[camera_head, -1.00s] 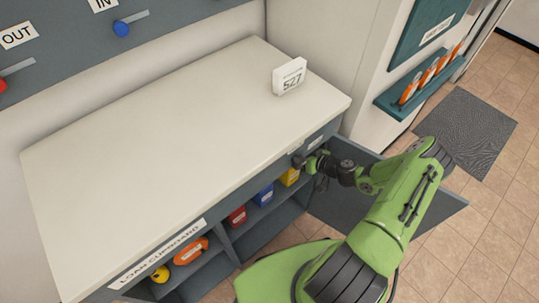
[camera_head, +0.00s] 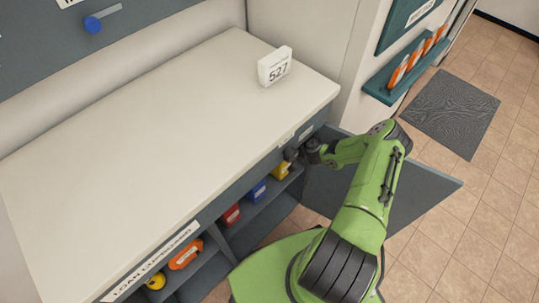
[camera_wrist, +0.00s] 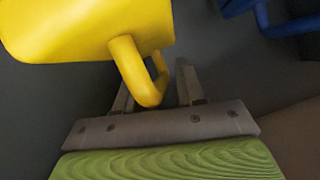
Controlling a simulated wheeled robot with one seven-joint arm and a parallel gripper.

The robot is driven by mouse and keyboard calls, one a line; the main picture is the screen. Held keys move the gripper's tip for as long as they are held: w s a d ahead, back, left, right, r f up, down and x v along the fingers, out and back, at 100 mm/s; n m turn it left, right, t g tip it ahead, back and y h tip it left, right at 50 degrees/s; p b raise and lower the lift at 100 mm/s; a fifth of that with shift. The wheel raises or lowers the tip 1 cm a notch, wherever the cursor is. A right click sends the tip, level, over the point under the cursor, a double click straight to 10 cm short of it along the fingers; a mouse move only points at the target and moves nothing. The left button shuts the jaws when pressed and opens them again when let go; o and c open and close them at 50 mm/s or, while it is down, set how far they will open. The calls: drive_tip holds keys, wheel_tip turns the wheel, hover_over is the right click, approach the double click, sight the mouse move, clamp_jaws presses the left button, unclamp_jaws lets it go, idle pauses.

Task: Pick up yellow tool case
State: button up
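The yellow tool case (camera_head: 281,171) stands on the cupboard shelf at the right end of a row, partly hidden by my gripper (camera_head: 291,157). In the wrist view the yellow case (camera_wrist: 85,25) fills the upper left, with its loop handle (camera_wrist: 140,72) pointing towards my gripper (camera_wrist: 155,92). The two fingers are apart, with the handle's lower end showing between them. I cannot tell whether a finger touches the handle.
A blue case (camera_head: 257,191) and a red case (camera_head: 231,214) stand left of it. An orange item (camera_head: 186,254) and a yellow round item (camera_head: 156,281) lie further left. The countertop (camera_head: 150,140) overhangs the shelf; an open door (camera_head: 420,192) stands to the right.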

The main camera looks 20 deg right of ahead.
clamp_jaws()
idle(1.1)
drive_tip(key=shift+w+r, duration=0.1)
drive_tip(key=shift+r, duration=0.05)
